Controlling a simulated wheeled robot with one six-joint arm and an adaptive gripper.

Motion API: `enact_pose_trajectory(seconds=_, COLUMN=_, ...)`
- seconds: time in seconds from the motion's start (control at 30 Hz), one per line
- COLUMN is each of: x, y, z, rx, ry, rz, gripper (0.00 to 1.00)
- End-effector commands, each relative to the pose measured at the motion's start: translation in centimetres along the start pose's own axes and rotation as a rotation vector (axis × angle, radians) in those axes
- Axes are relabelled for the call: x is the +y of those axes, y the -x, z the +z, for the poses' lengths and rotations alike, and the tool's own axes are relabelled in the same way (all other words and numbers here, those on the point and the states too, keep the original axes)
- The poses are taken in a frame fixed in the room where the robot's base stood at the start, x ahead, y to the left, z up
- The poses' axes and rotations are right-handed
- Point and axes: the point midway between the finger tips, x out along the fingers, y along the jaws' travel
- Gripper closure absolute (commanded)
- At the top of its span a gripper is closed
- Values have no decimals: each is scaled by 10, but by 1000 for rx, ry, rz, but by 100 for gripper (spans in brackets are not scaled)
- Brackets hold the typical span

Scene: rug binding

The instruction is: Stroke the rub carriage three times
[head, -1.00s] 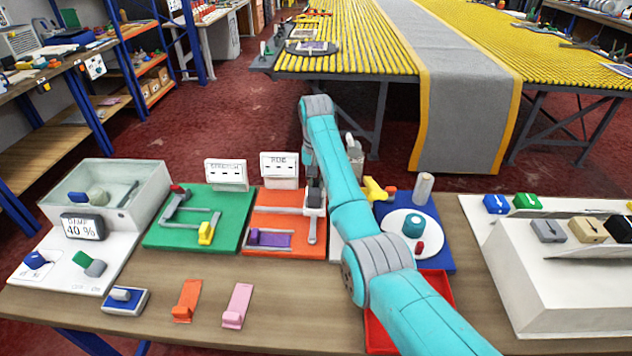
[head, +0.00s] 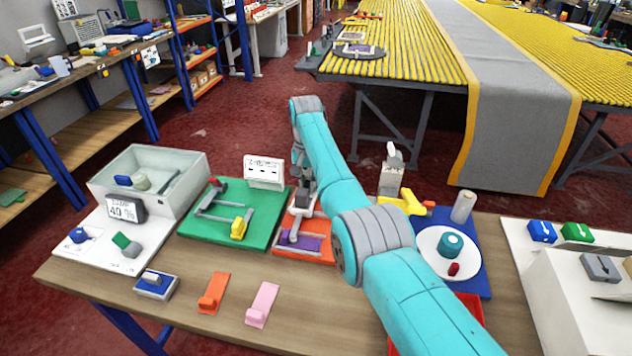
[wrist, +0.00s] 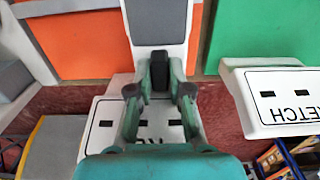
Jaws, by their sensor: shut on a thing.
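The rub carriage (head: 305,206) is a pale block with a bar reaching forward, on the orange board (head: 316,252). The bar crosses the purple strip (head: 312,244) on that board. In the wrist view the carriage (wrist: 157,22) shows a white frame and grey top, with a dark upright knob (wrist: 159,71). My gripper (wrist: 159,92) is shut on the knob, one finger on each side. In the head view my gripper (head: 302,186) is at the carriage, partly hidden by my arm. The RUB sign (wrist: 106,122) is partly covered by my gripper.
The green board (head: 262,232) with its STRETCH sign (head: 264,171) stands just left. A blue board (head: 474,282) with a white disc (head: 431,262) lies right. A grey basin (head: 150,205) stands far left. The table front holds orange and pink pieces.

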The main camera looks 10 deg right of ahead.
Motion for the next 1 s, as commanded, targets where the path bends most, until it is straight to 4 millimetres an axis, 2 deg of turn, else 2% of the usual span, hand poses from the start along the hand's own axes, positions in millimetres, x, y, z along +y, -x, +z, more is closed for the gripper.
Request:
enact_pose_trajectory(seconds=0.17, x=-5, y=2, z=0, rx=8, ry=4, rz=-9, gripper=100)
enact_pose_trajectory(seconds=0.2, x=-5, y=2, z=0, rx=8, ry=4, rz=-9, gripper=72)
enact_pose_trajectory(seconds=0.27, x=-5, y=2, z=0, rx=7, ry=5, rz=-9, gripper=57)
enact_pose_trajectory(seconds=0.67, x=-3, y=6, z=0, rx=5, ry=3, rz=-6, gripper=56)
enact_pose_trajectory(seconds=0.77, x=-3, y=17, z=0, rx=5, ry=3, rz=-6, gripper=56)
enact_pose_trajectory(seconds=1.0, x=-4, y=64, z=0, rx=7, ry=3, rz=-8, gripper=56)
